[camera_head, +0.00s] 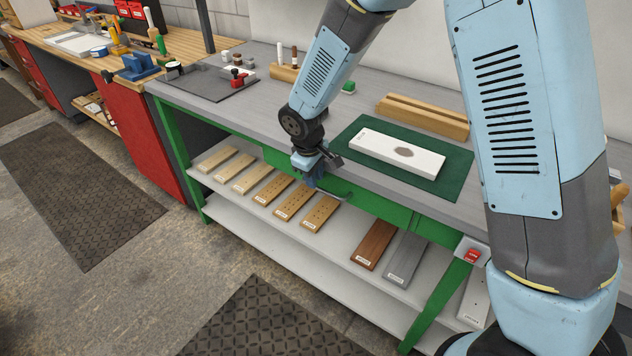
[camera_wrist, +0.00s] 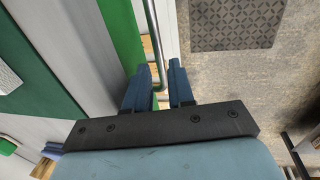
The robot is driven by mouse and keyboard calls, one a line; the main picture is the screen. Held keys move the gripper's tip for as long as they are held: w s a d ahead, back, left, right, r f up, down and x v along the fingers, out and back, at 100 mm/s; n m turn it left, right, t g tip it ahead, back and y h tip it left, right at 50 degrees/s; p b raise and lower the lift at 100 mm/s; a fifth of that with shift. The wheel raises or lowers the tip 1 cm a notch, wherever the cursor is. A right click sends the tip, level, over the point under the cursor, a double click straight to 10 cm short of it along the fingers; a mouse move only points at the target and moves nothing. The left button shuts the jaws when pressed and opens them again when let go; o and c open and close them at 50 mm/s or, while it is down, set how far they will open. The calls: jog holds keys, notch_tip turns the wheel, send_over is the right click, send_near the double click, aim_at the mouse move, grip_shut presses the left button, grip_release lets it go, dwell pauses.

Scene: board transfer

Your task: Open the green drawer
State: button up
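The green drawer (camera_head: 375,203) is set in the front of the grey workbench, under its top. Its front looks flush with the green frame, so it appears shut. A grey metal bar handle (camera_head: 334,193) runs along the drawer front; the handle (camera_wrist: 153,38) also shows in the wrist view. My gripper (camera_head: 315,178) is at the left part of the handle. In the wrist view my gripper (camera_wrist: 158,75) has its two blue fingers apart, with the handle's end between them. Whether either finger touches the bar is not clear.
A white board (camera_head: 385,150) lies on a green mat (camera_head: 452,178) on the bench top (camera_head: 260,118). Wooden blocks (camera_head: 425,117) stand behind it. A lower shelf (camera_head: 290,228) under the drawer holds several boards. The floor (camera_head: 200,270) in front is free, with dark mats.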

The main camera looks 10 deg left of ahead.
jog(key=shift+w+d+f, duration=0.1)
jog(key=shift+w+f, duration=0.05)
jog(key=shift+f, duration=0.45)
jog(key=shift+w+f, duration=0.1)
jog(key=shift+f, duration=0.5)
grip_shut()
